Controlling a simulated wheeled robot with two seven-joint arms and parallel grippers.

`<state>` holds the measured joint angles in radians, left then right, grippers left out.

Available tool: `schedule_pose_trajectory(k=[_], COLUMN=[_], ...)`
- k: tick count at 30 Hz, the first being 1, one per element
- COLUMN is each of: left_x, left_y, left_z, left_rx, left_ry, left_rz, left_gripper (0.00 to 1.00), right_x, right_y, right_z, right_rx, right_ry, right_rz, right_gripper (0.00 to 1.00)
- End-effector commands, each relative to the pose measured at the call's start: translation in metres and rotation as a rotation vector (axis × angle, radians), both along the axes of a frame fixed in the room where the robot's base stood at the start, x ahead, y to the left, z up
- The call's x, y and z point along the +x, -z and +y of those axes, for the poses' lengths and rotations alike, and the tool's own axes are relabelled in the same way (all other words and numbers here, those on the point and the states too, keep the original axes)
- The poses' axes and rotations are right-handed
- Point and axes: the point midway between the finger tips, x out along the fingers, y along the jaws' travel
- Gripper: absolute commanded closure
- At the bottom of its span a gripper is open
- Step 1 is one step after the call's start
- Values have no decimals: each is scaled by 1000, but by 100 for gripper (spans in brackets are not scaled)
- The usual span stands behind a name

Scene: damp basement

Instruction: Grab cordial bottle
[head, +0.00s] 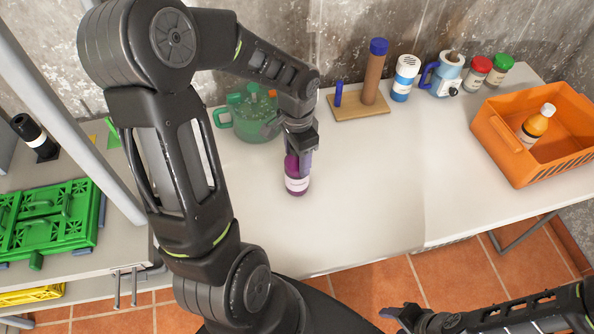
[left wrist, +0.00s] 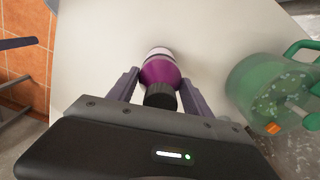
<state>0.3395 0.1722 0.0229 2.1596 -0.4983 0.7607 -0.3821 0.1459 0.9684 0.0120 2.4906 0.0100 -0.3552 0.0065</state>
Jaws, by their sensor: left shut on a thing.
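The cordial bottle (head: 297,184) is purple with a white label and stands upright on the white table. In the left wrist view the bottle (left wrist: 160,72) shows its dark cap towards me, between the two fingers. My left gripper (head: 299,160) comes down over the bottle from above and is shut on its upper part. In the left wrist view the gripper (left wrist: 159,84) has one finger on each side of the bottle. My right gripper (head: 400,315) is low at the bottom right, away from the table top; its jaw opening is not clear.
A green translucent jug (head: 251,118) stands just behind and left of the bottle. A wooden stand with a post (head: 372,80), jars and a blue-white pitcher (head: 446,74) line the back. An orange crate (head: 508,145) holds an orange bottle (head: 537,126). The table's front middle is clear.

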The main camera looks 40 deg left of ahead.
Motion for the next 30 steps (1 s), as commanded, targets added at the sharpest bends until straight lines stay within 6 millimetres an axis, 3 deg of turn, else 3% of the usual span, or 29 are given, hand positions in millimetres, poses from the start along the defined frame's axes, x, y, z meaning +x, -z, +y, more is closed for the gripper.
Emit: schedule_pose_trajectory(k=[16,30], left_x=[0,1], left_y=[0,-3], left_z=[0,0], left_rx=[0,1], left_ry=[0,0], left_rz=[0,-1], left_gripper=[100,100], right_x=[0,0], right_y=[0,0], right_z=[0,0], right_rx=[0,0], right_ry=[0,0], right_rz=[0,0], right_gripper=[46,46])
